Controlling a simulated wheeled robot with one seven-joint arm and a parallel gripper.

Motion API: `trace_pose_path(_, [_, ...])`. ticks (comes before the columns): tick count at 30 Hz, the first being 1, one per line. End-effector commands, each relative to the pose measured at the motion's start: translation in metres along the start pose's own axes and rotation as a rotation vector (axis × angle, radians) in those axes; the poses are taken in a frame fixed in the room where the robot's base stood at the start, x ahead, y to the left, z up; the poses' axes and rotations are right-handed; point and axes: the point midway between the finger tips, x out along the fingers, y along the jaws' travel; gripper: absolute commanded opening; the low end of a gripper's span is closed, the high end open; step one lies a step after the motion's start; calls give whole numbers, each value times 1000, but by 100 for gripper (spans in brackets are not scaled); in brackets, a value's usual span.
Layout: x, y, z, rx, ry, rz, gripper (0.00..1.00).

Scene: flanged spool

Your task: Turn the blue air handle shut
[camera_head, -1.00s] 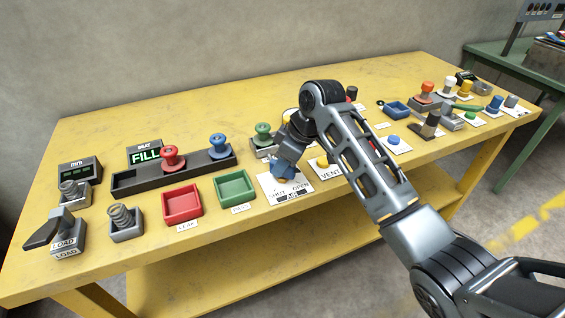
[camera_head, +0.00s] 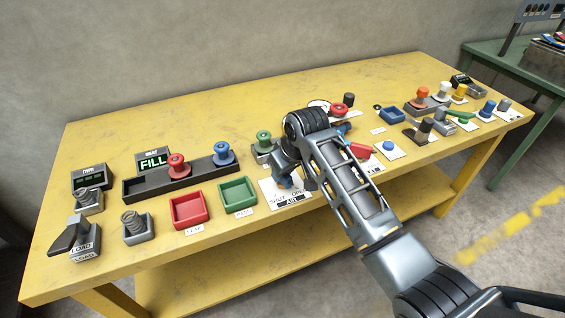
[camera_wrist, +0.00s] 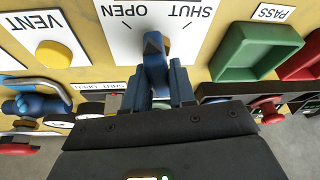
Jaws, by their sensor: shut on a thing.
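The blue air handle (camera_wrist: 153,58) stands on a white card (camera_wrist: 112,12) lettered SHUT and OPEN, upside down in the wrist view. My gripper (camera_wrist: 160,78) is shut on the blue handle, with a finger on each side of it. The handle's tip lies between the SHUT and OPEN marks. In the head view my gripper (camera_head: 288,180) reaches down onto the AIR card (camera_head: 270,190) at the table's front edge and hides most of the handle.
A green tray (camera_head: 238,194) and a red tray (camera_head: 189,210) lie left of the card. A green-knobbed post (camera_head: 263,141) stands just behind. The VENT card with a yellow button (camera_wrist: 53,54) is beside the AIR card. My forearm covers part of the table's right half.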

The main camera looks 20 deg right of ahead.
Motion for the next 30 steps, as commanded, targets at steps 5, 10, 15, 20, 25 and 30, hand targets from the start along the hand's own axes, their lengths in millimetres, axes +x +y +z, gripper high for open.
trace_pose_path(5, [-4, -2, -2, 153, 0, 63, 0])
trace_pose_path(10, [-3, -2, -2, 302, 0, 126, 0])
trace_pose_path(15, [-1, -2, -2, 450, 0, 188, 0])
trace_pose_path(20, [-1, -1, -2, 587, 2, 245, 0])
trace_pose_path(25, [0, -1, -1, 718, 1, 298, 0])
trace_pose_path(30, [0, -1, -1, 822, 2, 341, 0])
